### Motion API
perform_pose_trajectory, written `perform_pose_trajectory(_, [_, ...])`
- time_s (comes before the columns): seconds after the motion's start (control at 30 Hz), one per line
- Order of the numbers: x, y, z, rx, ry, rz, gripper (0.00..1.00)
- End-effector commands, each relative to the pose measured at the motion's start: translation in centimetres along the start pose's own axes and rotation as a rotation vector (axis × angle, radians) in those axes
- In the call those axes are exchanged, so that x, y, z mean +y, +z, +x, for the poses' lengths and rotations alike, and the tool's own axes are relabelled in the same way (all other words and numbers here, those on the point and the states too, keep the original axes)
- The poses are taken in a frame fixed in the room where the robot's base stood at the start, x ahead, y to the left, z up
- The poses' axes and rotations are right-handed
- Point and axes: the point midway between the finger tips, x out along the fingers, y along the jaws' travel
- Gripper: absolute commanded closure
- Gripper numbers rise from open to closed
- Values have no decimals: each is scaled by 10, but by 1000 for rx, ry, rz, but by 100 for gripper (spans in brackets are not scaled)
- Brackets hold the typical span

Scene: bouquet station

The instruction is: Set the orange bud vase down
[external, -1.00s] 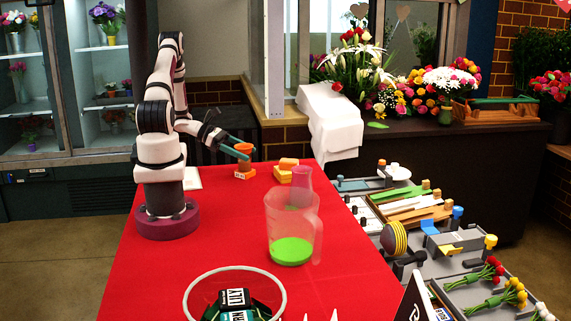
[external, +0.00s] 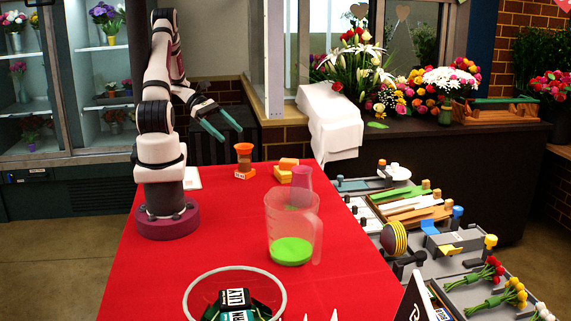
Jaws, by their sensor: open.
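The orange bud vase (external: 244,157) stands upright toward the far end of the red table. It has a flared orange top and a darker brownish body, and its foot is at a small orange block with a white label (external: 245,174). I cannot tell whether it stands on the block or just behind it. My gripper (external: 229,129) is up and to the left of the vase, apart from it. Its two teal fingers are spread, with nothing between them.
Orange and yellow blocks (external: 286,170) lie right of the vase. A pink vase (external: 301,180) stands behind a clear pitcher (external: 293,228) with green contents. A round bowl (external: 235,271) holding labelled packets is at the front. The table's left middle is bare red cloth (external: 190,270).

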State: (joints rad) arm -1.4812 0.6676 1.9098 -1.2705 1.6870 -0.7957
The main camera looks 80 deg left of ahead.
Motion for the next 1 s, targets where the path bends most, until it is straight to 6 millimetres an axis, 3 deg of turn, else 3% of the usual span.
perform_pose_trajectory(0.03, [-10,38,24,53,-167,185,16])
perform_pose_trajectory(0.1, [-40,85,54,124,-431,502,16])
perform_pose_trajectory(0.2, [-98,132,74,191,-813,1023,16])
perform_pose_trajectory(0.33, [-154,154,68,217,-1235,1721,16])
perform_pose_trajectory(0.4, [-166,156,61,213,-1385,2016,16])
perform_pose_trajectory(0.5, [-171,156,56,204,-1507,2279,16])
perform_pose_trajectory(0.6, [-171,156,55,202,-1547,2376,16])
perform_pose_trajectory(1.0, [-170,156,55,203,-1549,2376,16])
